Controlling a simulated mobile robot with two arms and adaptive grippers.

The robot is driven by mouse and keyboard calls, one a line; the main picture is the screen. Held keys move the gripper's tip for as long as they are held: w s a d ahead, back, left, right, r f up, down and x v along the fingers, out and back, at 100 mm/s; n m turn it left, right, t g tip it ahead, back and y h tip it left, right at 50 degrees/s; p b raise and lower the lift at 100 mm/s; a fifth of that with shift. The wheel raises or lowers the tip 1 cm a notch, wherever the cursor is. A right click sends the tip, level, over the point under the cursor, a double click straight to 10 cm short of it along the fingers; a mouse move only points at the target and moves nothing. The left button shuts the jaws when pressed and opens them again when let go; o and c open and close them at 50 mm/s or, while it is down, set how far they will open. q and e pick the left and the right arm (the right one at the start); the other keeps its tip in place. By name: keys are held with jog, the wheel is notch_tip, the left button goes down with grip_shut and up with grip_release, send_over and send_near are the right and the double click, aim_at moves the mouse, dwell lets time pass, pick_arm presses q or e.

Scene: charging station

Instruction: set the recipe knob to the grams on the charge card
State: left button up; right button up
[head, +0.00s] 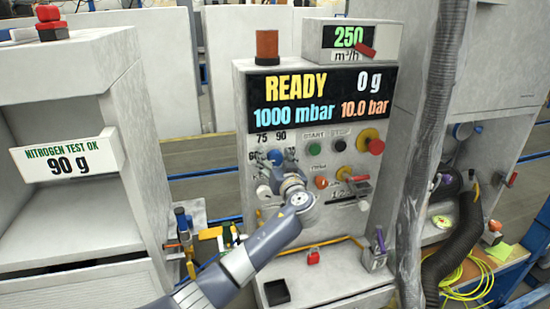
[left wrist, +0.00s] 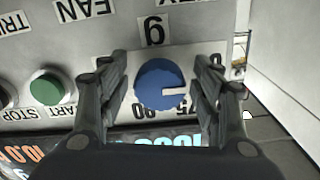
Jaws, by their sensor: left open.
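The charge card (head: 68,160) on the left cabinet reads "NITROGEN TEST OK 90 g". The blue recipe knob (head: 275,157) is on the front panel, partly behind my left gripper (head: 282,168). In the left wrist view the panel appears upside down. There the knob (left wrist: 161,85) sits between the two open fingers of my left gripper (left wrist: 162,92), with a visible gap on each side. Its white mark points right in that view, past the 75 label, away from 90. The label it points to is hidden by a finger. My right gripper is not in view.
The display (head: 320,97) reads READY, 0 g, 1000 mbar, 10.0 bar. A green START button (left wrist: 47,88) is beside the knob. A red emergency button (head: 376,146) and a thick grey hose (head: 425,150) are further right. A black tray (head: 277,292) is on the ledge below.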

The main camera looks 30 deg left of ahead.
pick_arm(q)
jog(key=c, duration=1.1)
